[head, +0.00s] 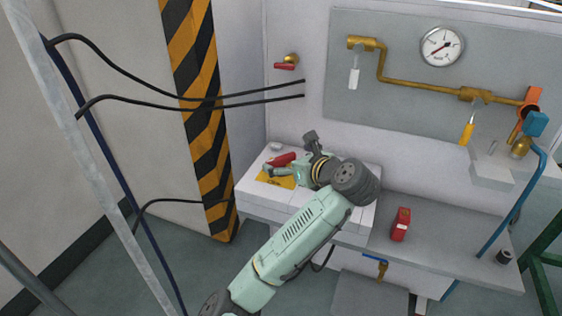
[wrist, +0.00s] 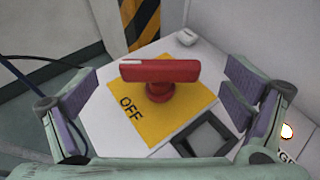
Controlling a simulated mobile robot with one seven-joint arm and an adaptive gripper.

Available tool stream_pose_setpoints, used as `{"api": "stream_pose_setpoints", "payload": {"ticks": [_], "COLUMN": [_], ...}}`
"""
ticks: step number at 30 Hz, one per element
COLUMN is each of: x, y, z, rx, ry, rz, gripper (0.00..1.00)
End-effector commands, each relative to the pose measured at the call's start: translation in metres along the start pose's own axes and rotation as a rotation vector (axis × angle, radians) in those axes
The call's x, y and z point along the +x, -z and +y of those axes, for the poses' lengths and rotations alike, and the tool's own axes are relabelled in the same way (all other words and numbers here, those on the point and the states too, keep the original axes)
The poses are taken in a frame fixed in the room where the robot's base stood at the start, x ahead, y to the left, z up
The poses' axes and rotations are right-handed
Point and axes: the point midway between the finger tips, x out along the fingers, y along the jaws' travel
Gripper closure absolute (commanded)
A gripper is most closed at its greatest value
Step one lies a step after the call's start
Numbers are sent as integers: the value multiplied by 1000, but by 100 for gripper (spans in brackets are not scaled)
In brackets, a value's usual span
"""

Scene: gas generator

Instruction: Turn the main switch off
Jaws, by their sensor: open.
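The main switch is a red bar handle (wrist: 160,71) on a round red base, mounted on a yellow plate (wrist: 188,98) with the word OFF at its left. The handle lies crosswise in the wrist view. In the head view the red handle (head: 282,160) and yellow plate (head: 274,181) show on the white box top, partly hidden by my gripper. My gripper (wrist: 160,92) is open, with a purple-padded finger on each side of the handle. No contact with the handle shows. In the head view my gripper (head: 280,171) is over the switch, its fingertips hard to make out.
A dark square button or window (wrist: 205,135) sits beside the yellow plate. A red box-like item (head: 401,224) stands on the grey bench to the right. Brass pipe (head: 420,84) with a gauge (head: 442,46) and valves is on the wall. Black cables (head: 250,97) hang at the left.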

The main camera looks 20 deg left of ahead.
Motion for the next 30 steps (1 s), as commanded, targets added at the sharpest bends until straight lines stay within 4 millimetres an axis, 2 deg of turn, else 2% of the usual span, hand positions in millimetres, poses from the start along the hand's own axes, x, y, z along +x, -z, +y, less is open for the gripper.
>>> {"api": "stream_pose_setpoints", "payload": {"ticks": [3, 7, 19, 30], "x": [20, 34, 41, 41], "y": [-1, -1, -1, -1], "z": [1, 0, 0, 0], "rx": [-1, 0, -1, -1], "ry": [-3, -1, 1, 1], "rz": [3, 2, 1, 0], "gripper": [5, 5, 5, 30]}}
